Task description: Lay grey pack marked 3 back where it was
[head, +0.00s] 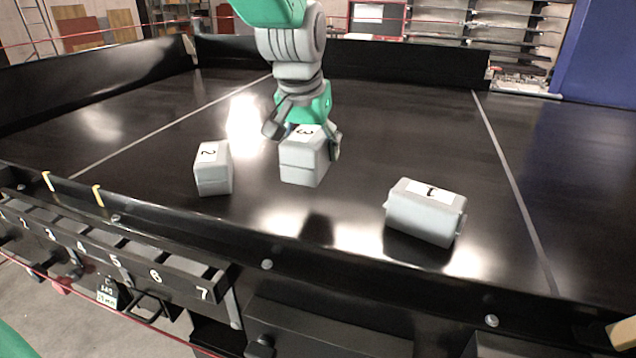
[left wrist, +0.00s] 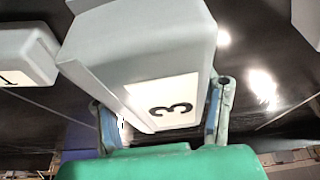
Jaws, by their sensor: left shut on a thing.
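The grey pack marked 3 (head: 300,165) is held between the fingers of my left gripper (head: 304,140), with its label facing up. A dark reflection lies apart below it, so it appears to hang a little above the black belt (head: 150,215). In the left wrist view the pack (left wrist: 150,50) fills the upper middle, with a finger on each side of its label. The grey pack marked 2 (head: 213,172) stands on the belt to the left. The grey pack marked 1 (head: 425,215) lies at the front right. My right gripper is not in view.
A low black wall (head: 350,272) runs along the belt's front edge. A numbered row of slots (head: 120,255) is outside it at the lower left. The belt is clear behind the packs and between packs 3 and 1.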

